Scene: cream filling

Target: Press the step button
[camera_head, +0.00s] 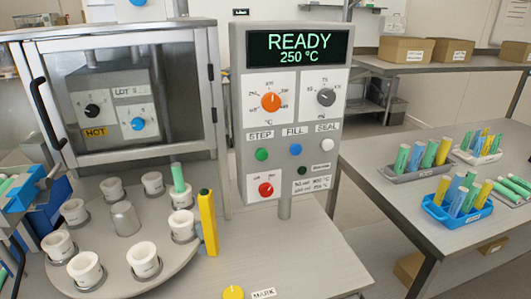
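The green step button (262,154) sits under the STEP label on the upright grey control panel (240,110). Beside it on the same row are the blue button (295,149) under FILL and the white button (327,144) under SEAL. The display (298,48) at the panel's top reads READY 250 °C. A round turntable (125,284) carries several white cups; a green tube (178,178) stands upright in one of them. Neither of my grippers shows in this view, and nothing covers the step button.
A yellow post (208,222) stands at the turntable's right edge. A glass-fronted cabinet (130,85) is behind. A blue holder with green tubes (45,195) is at the left edge. A side table (400,198) at right bears tube racks. The bench front below the panel is mostly clear.

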